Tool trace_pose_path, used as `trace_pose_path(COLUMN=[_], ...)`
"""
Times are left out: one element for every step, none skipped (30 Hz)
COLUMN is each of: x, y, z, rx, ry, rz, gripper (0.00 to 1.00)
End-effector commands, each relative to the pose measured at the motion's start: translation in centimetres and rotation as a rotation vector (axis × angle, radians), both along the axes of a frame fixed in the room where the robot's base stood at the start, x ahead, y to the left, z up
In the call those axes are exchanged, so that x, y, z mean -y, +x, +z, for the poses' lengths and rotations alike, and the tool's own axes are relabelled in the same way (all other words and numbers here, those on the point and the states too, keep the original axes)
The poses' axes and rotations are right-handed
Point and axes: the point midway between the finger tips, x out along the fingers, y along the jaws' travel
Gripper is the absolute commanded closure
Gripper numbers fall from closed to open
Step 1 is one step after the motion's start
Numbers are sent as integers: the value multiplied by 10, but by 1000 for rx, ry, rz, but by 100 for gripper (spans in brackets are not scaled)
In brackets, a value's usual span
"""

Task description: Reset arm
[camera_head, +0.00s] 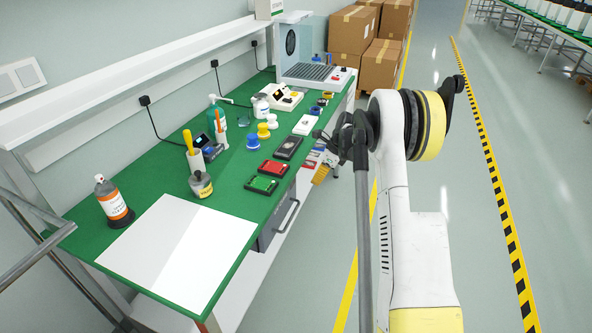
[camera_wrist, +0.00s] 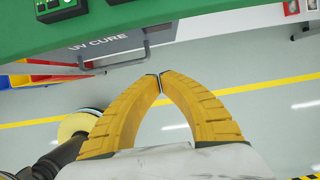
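My arm, white with black and yellow joints, stands raised at the right of the bench in the head view. My gripper (camera_wrist: 160,82) shows in the wrist view as two yellow ribbed fingers that curve together until their tips meet. It is shut, with nothing between the fingers. In the head view my gripper (camera_head: 321,174) is a small yellow shape beside the bench's right edge, partly hidden by my arm. In the wrist view it is over the floor, apart from the drawer marked UV CURE (camera_wrist: 110,45).
The green bench (camera_head: 135,172) holds a white sheet (camera_head: 180,250), red (camera_head: 273,168) and green (camera_head: 262,184) devices, bottles and jars. The drawer handle (camera_head: 288,214) sticks out on the bench's near side. Cardboard boxes (camera_head: 380,65) stand behind.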

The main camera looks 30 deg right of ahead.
Motion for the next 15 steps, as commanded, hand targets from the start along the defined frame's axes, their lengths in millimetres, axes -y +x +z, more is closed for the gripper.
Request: trace_pose_path(x=[0, 1, 1, 1, 0, -1, -3, -6, -12, -18, -24, -35, -44, -53, -67], y=[-1, -1, -1, -1, -1, -1, -1, -2, -3, -5, -7, -10, -14, -19, -27], z=[2, 2, 2, 2, 2, 4, 8, 12, 21, 30, 41, 57, 70, 83, 101], rx=[0, 0, 0, 0, 0, 2, 5, 11, 20, 29, 41, 61, 75, 92, 114], ry=[0, 0, 0, 0, -1, -4, -9, -17, -32, -47, -66, -96, -122, -151, -190], rz=[0, 0, 0, 0, 2, 8, 18, 35, 66, 97, 133, 193, 244, 299, 377], gripper=[100, 100, 100, 100, 100, 100, 100, 100, 100, 100, 100, 100, 100, 100, 100])
